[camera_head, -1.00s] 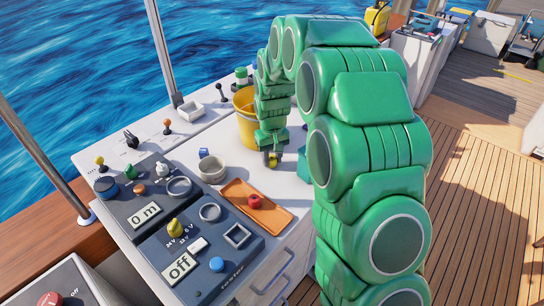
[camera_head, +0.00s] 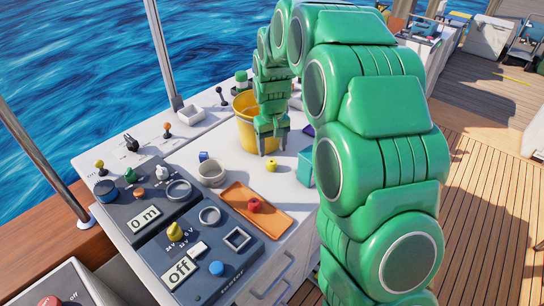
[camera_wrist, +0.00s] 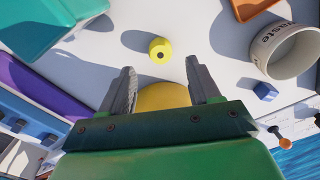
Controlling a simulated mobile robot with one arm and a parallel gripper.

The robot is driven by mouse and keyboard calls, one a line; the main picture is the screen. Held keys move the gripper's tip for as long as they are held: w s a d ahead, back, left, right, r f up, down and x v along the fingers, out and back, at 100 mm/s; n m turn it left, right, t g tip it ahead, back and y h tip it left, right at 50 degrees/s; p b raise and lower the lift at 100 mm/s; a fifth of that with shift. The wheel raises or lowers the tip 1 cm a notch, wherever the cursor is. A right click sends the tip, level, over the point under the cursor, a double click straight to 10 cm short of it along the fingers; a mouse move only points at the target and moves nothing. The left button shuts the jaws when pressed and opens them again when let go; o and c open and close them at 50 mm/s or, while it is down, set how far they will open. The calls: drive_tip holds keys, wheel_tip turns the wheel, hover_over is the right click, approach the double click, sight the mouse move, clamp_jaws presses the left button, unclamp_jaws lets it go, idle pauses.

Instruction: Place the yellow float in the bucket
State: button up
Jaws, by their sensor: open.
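The yellow float (camera_head: 272,166) is a small yellow piece with a dark spot on top, on the white counter. In the wrist view the float (camera_wrist: 160,49) lies just beyond my fingertips, apart from them. My gripper (camera_head: 272,148) is open and empty, fingers pointing down, just behind the float in the head view. In the wrist view my gripper (camera_wrist: 161,74) shows a wide gap between its fingers. The yellow bucket (camera_head: 243,108) stands upright behind and left of my gripper, partly hidden by my arm. Part of a yellow surface (camera_wrist: 163,96), likely the bucket, shows between the fingers.
An orange tray (camera_head: 273,218) holds a red piece (camera_head: 254,205). A pale round cup (camera_head: 211,174) and a small blue cube (camera_head: 203,156) stand left of the float. A teal container (camera_head: 305,168) is to its right. A control panel (camera_head: 190,250) fills the front left.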

sight(272, 162)
wheel_tip(272, 162, up, 6)
drive_tip(key=s+d+r+m, duration=0.1)
drive_tip(key=s+d+r, duration=0.2)
drive_tip(key=s, duration=0.6)
drive_tip(key=s+d+r, duration=0.3)
drive_tip(key=s, duration=0.7)
drive_tip(key=s+d+m+g, duration=0.1)
drive_tip(key=s+d, duration=0.1)
drive_tip(key=s, duration=0.9)
drive_tip(key=s+d+m, duration=0.1)
drive_tip(key=s+d, duration=0.1)
drive_tip(key=s, duration=1)
drive_tip(key=shift+f+m+g, duration=0.3)
drive_tip(key=shift+f+g, duration=0.05)
drive_tip(key=shift+g, duration=0.05)
drive_tip(key=shift+o, duration=0.6)
drive_tip(key=shift+s+f, duration=0.1)
drive_tip(key=shift+s, duration=0.3)
